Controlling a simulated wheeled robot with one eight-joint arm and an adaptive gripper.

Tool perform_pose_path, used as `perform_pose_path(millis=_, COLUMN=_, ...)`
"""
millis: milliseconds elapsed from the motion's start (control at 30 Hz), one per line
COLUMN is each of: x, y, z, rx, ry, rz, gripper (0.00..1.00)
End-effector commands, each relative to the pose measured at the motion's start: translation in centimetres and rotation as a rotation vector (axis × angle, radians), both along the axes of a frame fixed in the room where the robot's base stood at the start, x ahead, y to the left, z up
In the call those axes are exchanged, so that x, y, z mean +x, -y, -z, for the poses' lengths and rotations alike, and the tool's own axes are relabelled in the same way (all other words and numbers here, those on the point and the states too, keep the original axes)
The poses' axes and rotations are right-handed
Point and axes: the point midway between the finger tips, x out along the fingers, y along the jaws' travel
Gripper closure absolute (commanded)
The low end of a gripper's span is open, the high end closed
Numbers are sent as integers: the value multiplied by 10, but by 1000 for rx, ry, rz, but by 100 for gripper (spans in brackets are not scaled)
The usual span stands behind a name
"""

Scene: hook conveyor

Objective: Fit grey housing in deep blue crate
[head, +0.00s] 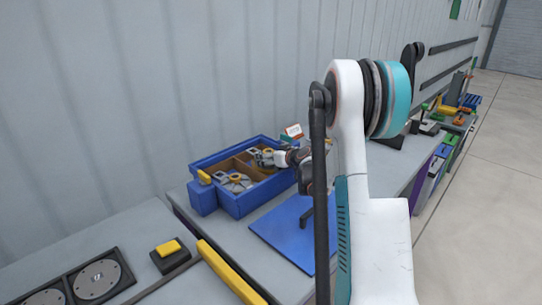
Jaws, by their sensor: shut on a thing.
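The deep blue crate (262,194) stands on the grey bench against the wall, with brown dividers inside. My gripper (273,157) reaches in from the right at the crate's far right part. It is shut on a grey housing (261,155) with a yellow part, at or just above a rear compartment; I cannot tell whether the housing touches the bottom. Other grey housings (236,183) with yellow rings lie in the front left compartment. My fingertips are small and partly hidden by the wrist.
A blue mat (282,229) lies right of the crate, partly behind my arm. A small blue bin (202,197) adjoins the crate's left. A yellow bar (228,270), a yellow button box (169,248) and round grey plates (97,278) are in front.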

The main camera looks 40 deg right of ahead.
Motion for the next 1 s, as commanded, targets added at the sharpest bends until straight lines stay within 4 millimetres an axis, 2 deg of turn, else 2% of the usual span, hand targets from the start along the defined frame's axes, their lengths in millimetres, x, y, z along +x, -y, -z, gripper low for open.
perform_pose_path(millis=733, x=0, y=0, z=13, rx=0, ry=1, rz=0, gripper=55)
perform_pose_path(millis=1000, x=0, y=0, z=12, rx=0, ry=0, rz=0, gripper=55)
